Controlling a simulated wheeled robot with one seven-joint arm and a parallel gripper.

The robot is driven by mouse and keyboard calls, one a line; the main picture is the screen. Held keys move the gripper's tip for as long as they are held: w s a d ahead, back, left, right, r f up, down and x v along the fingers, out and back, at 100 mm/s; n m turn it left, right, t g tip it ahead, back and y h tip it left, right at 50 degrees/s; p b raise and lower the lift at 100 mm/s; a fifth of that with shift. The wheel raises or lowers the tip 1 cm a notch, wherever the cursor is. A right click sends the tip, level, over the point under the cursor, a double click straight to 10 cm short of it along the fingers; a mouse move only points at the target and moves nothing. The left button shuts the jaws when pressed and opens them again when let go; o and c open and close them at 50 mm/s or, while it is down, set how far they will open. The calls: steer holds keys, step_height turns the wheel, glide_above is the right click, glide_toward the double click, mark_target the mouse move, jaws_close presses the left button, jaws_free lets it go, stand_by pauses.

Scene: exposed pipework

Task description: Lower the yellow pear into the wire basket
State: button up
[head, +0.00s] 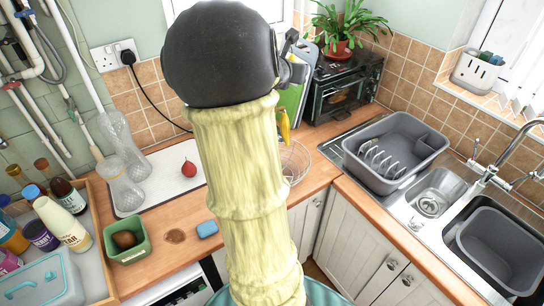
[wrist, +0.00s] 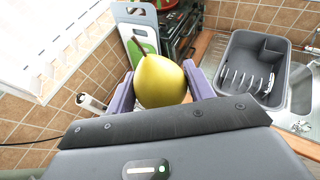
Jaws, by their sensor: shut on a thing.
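The yellow pear (wrist: 160,80) is upright, stem up, between the two purple fingers of my gripper (wrist: 160,90) in the wrist view. I cannot make out the basket in the wrist view.
Chopping boards (wrist: 138,30) and a dark toaster oven (head: 342,84) stand behind the basket. A grey dish rack (head: 395,150) and sink are at the right. A red fruit (head: 189,168), a green tub (head: 127,240) and a blue sponge (head: 207,229) are left of my arm.

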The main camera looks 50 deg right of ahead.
stand_by(0.3)
steer(key=shift+w+d+b, duration=0.25)
steer(key=shift+d+b, duration=0.05)
steer(key=shift+d, duration=0.45)
stand_by(0.4)
